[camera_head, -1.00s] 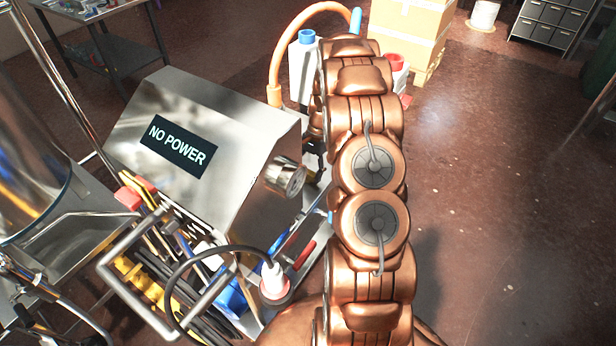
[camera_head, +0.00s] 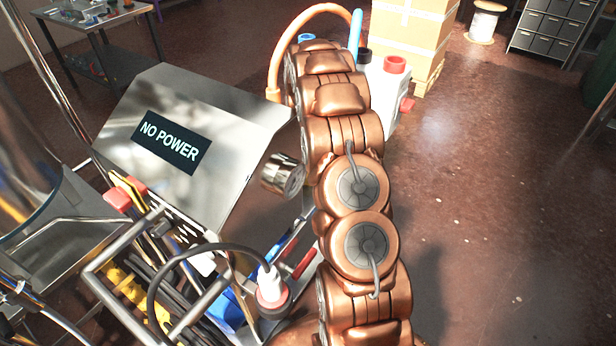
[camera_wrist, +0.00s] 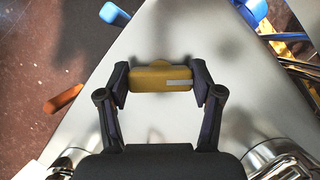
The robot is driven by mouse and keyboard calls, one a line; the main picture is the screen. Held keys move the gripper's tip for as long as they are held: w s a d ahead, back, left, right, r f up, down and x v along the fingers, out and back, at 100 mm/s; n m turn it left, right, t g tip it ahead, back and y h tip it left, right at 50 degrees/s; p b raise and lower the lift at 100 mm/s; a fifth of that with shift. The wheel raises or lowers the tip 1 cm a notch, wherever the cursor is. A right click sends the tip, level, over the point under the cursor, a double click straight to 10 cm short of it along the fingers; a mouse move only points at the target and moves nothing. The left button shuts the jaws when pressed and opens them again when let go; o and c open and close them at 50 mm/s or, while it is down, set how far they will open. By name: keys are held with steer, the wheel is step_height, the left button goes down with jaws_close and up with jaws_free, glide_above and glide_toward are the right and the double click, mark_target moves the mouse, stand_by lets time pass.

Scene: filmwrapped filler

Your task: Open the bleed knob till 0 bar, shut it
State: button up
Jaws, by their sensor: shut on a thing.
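In the wrist view, my gripper (camera_wrist: 160,84) is shut on a yellow knob (camera_wrist: 152,79), one finger on each end. The knob has a pale mark toward its right end and lies against a grey metal face (camera_wrist: 160,35). I take it as the bleed knob; no label shows. In the head view, the knob and my gripper are hidden behind my copper-coloured arm. The steel machine (camera_head: 215,110) bears a "NO POWER" display (camera_head: 170,142) and a round silver fitting (camera_head: 283,175). No pressure reading is visible.
Blue handles (camera_wrist: 250,10) and an orange-red handle (camera_wrist: 63,99) lie near the gripper in the wrist view. A white container with a red cap (camera_head: 395,64) stands behind my arm. A plug with a black cable (camera_head: 270,285) is low in front. Floor at right is clear.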

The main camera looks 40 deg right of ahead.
steer(key=shift+n, duration=0.3)
steer(key=o, duration=1.1)
steer(key=shift+o, duration=0.2)
steer(key=shift+r, duration=0.1)
steer(key=v, duration=1.1)
steer(key=shift+w+r, duration=0.3)
steer(key=shift+r, duration=0.05)
